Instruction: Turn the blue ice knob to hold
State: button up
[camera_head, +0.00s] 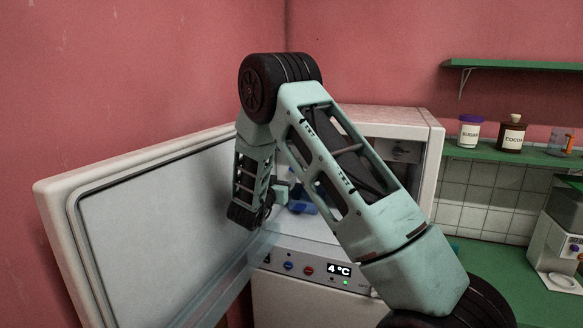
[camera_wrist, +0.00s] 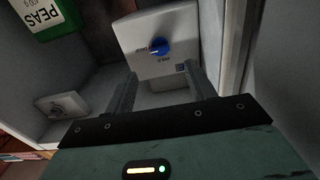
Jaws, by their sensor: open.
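The blue knob (camera_wrist: 159,46) sits on the front of a pale box (camera_wrist: 182,25) inside the open fridge. A pale mark shows on the knob's left side. My gripper (camera_wrist: 160,80) is open and empty, its two fingers apart below the knob in the wrist view, with the knob between their lines and apparently not touched. In the head view my gripper (camera_head: 280,190) is at the fridge opening, partly hidden by my arm; the ice knob cannot be made out there.
The fridge door (camera_head: 160,230) stands wide open on the left. A front panel carries another blue knob (camera_head: 288,266), a red knob (camera_head: 308,270) and a 4°C display (camera_head: 339,270). A green peas pack (camera_wrist: 47,15) and a second pale unit (camera_wrist: 62,106) are left of the wrist view.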

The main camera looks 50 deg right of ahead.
aim_at(293, 171)
jog(key=p+x, duration=0.3)
jog(key=x, duration=0.6)
jog(key=shift+w+d+p, duration=0.1)
jog(key=shift+d+p, duration=0.15)
jog(key=shift+p, duration=0.15)
jog(key=c, duration=1)
